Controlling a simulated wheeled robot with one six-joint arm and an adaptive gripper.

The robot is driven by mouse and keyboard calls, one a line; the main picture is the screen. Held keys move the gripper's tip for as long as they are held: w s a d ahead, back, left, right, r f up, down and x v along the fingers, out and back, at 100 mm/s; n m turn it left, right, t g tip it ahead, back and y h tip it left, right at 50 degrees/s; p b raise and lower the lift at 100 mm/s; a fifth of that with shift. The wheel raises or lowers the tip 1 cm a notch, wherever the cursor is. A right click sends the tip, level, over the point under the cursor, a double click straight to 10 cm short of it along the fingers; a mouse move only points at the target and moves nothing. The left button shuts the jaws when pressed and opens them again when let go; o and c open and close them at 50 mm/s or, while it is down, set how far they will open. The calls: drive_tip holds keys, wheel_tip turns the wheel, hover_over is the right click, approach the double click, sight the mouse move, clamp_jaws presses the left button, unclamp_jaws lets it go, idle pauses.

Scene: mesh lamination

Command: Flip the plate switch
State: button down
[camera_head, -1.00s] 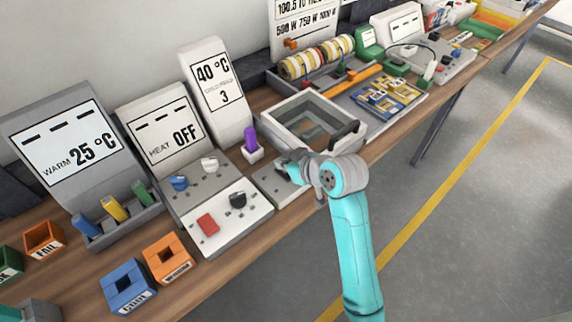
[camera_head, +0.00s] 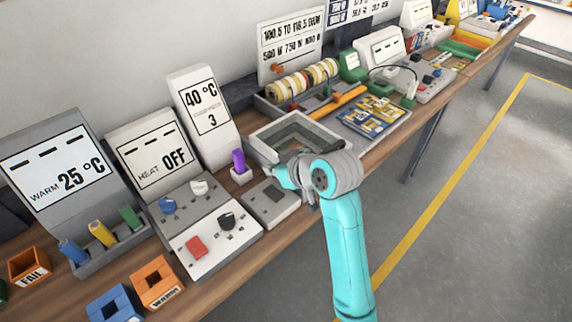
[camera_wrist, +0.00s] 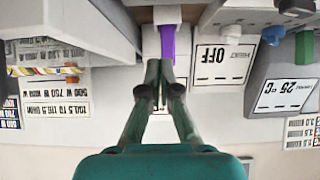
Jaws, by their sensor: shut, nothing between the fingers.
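No switch in view is labelled as the plate switch. The heater control box (camera_head: 183,222) carries a red switch (camera_head: 196,246), a black knob (camera_head: 227,221), a blue knob (camera_head: 168,206) and a white knob (camera_head: 199,188). Its sign (camera_head: 160,157) reads HEAT OFF. A low grey unit with a dark square plate (camera_head: 273,199) lies right of the box. My gripper (camera_head: 278,174) is above the back of this unit, beside the purple stick (camera_head: 238,160), apart from the heater controls. In the wrist view my gripper (camera_wrist: 158,70) is shut and empty, with the purple stick (camera_wrist: 168,42) beyond its fingertips.
An open grey tub (camera_head: 268,147) stands behind my gripper. The 40 °C sign (camera_head: 204,112) stands behind the purple stick. Orange bins (camera_head: 157,282) and a blue bin (camera_head: 115,305) sit at the front left. Clear floor (camera_head: 450,240) lies right of the table.

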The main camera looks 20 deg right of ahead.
drive_tip(key=s+d+r, duration=0.1)
drive_tip(key=s+r, duration=0.3)
drive_tip(key=r, duration=0.1)
drive_tip(key=shift+d+r, duration=0.2)
drive_tip(key=shift+r, duration=0.15)
drive_tip(key=shift+f, duration=0.1)
drive_tip(key=s+f, duration=0.1)
drive_tip(key=f, duration=0.2)
drive_tip(key=s+f+m, duration=0.1)
drive_tip(key=s+f, duration=0.1)
drive_tip(key=f, duration=0.1)
drive_tip(key=s+a+f+m+t, duration=0.1)
drive_tip(key=f, duration=0.3)
drive_tip(key=shift+s+a+h, duration=0.1)
drive_tip(key=shift+s+h, duration=0.1)
drive_tip(key=shift+h, duration=0.1)
drive_tip(key=s+f+m+t+h, duration=0.1)
drive_tip(key=s+f+m+h, duration=0.1)
drive_tip(key=s+f, duration=0.7)
drive_tip(key=s+r+t, duration=0.1)
drive_tip(key=s, duration=1.2)
drive_tip(key=s+r+t, duration=0.1)
drive_tip(key=s+r, duration=0.1)
drive_tip(key=s, duration=1.2)
drive_tip(key=shift+r+t+h, duration=0.25)
drive_tip(key=shift+t+h, duration=0.05)
drive_tip(key=shift+t, duration=0.1)
drive_tip(key=shift+a, duration=0.1)
